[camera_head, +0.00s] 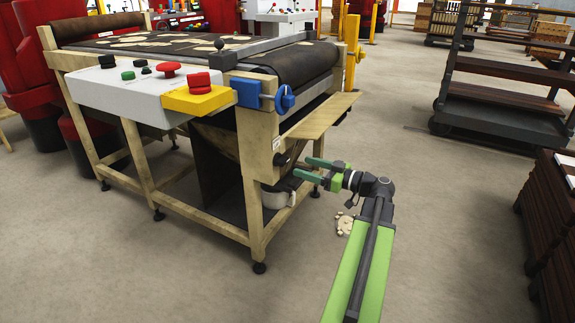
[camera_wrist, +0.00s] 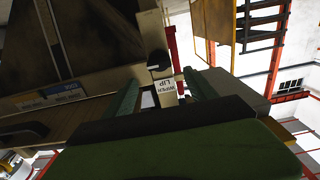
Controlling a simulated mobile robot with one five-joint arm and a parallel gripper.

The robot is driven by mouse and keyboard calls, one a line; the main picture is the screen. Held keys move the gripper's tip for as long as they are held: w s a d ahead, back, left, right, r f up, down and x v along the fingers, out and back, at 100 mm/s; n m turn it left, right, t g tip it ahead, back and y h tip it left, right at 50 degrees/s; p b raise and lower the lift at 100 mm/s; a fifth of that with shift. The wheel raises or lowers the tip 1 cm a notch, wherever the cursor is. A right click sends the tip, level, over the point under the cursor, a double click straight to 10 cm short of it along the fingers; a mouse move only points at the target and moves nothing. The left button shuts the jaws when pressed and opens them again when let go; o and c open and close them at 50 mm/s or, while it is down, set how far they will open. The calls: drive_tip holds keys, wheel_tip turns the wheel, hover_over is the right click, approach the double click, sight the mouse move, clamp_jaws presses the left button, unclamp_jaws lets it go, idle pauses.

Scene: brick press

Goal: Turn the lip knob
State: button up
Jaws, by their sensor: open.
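The lip knob (camera_wrist: 158,66) is a small black knob on a pale post of the press frame. In the wrist view a white label (camera_wrist: 166,86) reading LIP WIPER, upside down, is beside it. In the head view a dark knob (camera_head: 280,159) shows on the front corner post, below the conveyor end. My gripper (camera_head: 301,167) has green fingers pointing left at that post. It is open and empty, a little to the right of the knob. In the wrist view my gripper (camera_wrist: 162,76) has one finger on each side of the knob and label, with no contact visible.
A blue handwheel (camera_head: 285,99) and a wooden ledge (camera_head: 322,115) stick out above my gripper. A white bucket-like part (camera_head: 277,196) is below it. A yellow box with a red button (camera_head: 200,90) is at the upper left. The floor to the right is clear up to dark racks (camera_head: 500,110).

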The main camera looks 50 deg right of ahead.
sight(286, 161)
drive_tip(key=x, duration=0.6)
drive_tip(key=shift+w, duration=0.15)
